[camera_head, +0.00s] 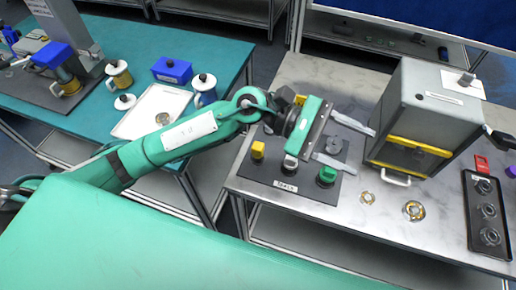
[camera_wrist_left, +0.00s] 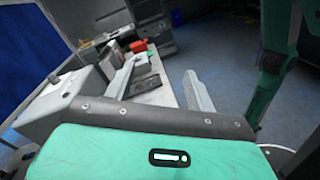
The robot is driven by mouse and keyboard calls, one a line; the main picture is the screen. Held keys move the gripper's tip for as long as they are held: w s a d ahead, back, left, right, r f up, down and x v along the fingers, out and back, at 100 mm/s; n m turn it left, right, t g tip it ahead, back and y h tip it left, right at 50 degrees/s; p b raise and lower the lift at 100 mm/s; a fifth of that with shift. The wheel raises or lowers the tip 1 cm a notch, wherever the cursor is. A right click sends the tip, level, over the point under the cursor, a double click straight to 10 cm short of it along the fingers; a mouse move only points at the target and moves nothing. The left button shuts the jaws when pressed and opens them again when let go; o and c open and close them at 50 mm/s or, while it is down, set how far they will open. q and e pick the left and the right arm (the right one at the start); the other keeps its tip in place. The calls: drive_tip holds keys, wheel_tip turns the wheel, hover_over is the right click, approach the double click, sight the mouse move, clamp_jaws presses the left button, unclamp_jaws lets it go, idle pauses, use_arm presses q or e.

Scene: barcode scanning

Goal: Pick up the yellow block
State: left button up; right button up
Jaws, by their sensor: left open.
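A small yellow block (camera_head: 258,150) stands on the dark board (camera_head: 308,190) on the marble-topped table, at the board's left side in the head view. A second yellow piece (camera_head: 299,100) shows behind my left wrist, partly hidden. My left gripper (camera_head: 345,142) is above the board, to the right of the yellow block and apart from it. Its two grey fingers are spread with nothing held between them. The fingers also show apart in the left wrist view (camera_wrist_left: 162,85), where I cannot make out the yellow block. My right gripper is not in view.
A grey box with a yellow-framed front (camera_head: 425,110) stands to the right. Two metal rings (camera_head: 413,210) and a black tray (camera_head: 489,215) lie nearby. The table's front right is mostly clear.

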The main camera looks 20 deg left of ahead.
use_arm(q)
drive_tip(key=w+a+f+m+y, duration=0.1)
drive_tip(key=a+f+m+y, duration=0.2)
drive_tip(key=f+m+y, duration=0.3)
drive_tip(key=m+t+y, duration=0.3)
drive_tip(key=m+y, duration=0.1)
drive_tip(key=y, duration=0.7)
hover_over(258, 146)
wheel_tip(258, 146, down, 5)
drive_tip(key=f+p, duration=0.1)
drive_tip(key=f, duration=0.1)
drive_tip(key=f+p, duration=0.1)
drive_tip(key=f, duration=0.2)
drive_tip(key=f+p, duration=0.1)
drive_tip(key=f, duration=0.2)
drive_tip(key=shift+s+a, duration=0.1)
drive_tip(key=shift+a, duration=0.3)
drive_tip(key=shift+d+f+p, duration=0.1)
drive_tip(key=shift+f+p, duration=0.3)
drive_tip(key=shift+p, duration=0.05)
drive_tip(key=f+p, duration=0.3)
drive_tip(key=shift+d+f, duration=0.25)
drive_tip(key=shift+f, duration=0.65)
drive_tip(key=c, duration=1.1)
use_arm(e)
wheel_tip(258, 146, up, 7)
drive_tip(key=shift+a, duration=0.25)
